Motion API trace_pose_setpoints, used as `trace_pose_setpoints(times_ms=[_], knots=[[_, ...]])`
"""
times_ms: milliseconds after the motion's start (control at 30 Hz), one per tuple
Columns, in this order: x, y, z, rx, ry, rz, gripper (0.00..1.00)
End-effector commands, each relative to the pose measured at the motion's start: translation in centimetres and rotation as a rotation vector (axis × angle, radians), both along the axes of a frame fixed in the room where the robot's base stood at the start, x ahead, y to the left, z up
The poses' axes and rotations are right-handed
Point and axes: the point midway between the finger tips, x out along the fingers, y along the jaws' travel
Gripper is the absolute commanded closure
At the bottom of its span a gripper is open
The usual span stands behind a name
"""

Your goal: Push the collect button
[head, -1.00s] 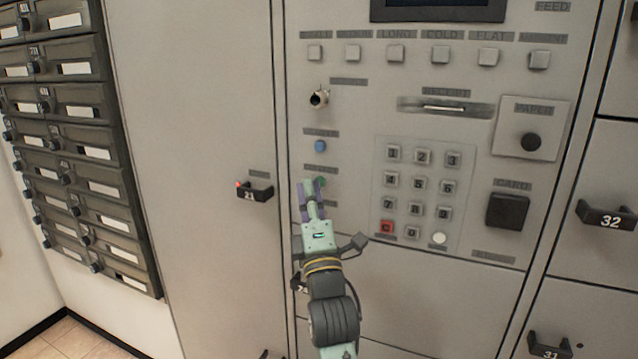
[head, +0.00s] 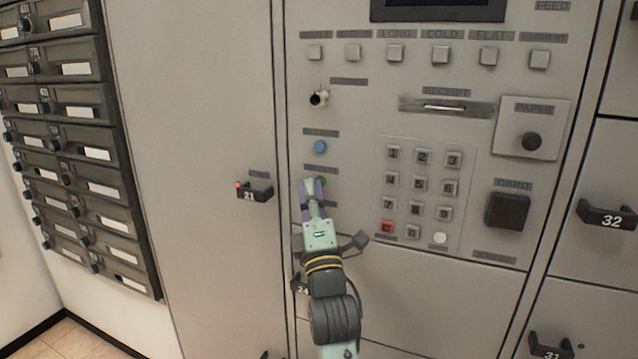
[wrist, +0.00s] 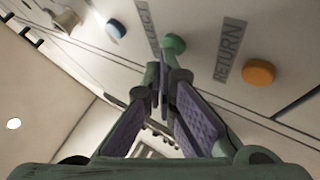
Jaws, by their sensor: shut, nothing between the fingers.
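The collect button is the green round button (wrist: 173,45) between the labels ending in "LECT" and "RETURN" in the wrist view. In the head view the green button (head: 321,181) is partly hidden behind my fingertips. My gripper (head: 310,187) is shut and empty, low on the left side of the machine panel. In the wrist view its fingertips (wrist: 163,76) meet just below the green button, very close to it. I cannot tell whether they touch it.
A blue button (head: 320,147) sits above the green one, and an orange button (wrist: 259,72) lies beyond the "RETURN" label. The keypad (head: 423,187) is to the right.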

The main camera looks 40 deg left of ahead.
Motion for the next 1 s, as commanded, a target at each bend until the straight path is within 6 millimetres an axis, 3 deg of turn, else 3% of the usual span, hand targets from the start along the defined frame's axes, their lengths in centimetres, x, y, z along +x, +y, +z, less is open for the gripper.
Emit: trace_pose_setpoints(times_ms=[633,1000], knots=[[-1.6,-0.4,-0.1,0.0,0.0,0.0,1.0],[-5.0,-1.2,-0.1,-0.001,0.0,0.001,1.0]])
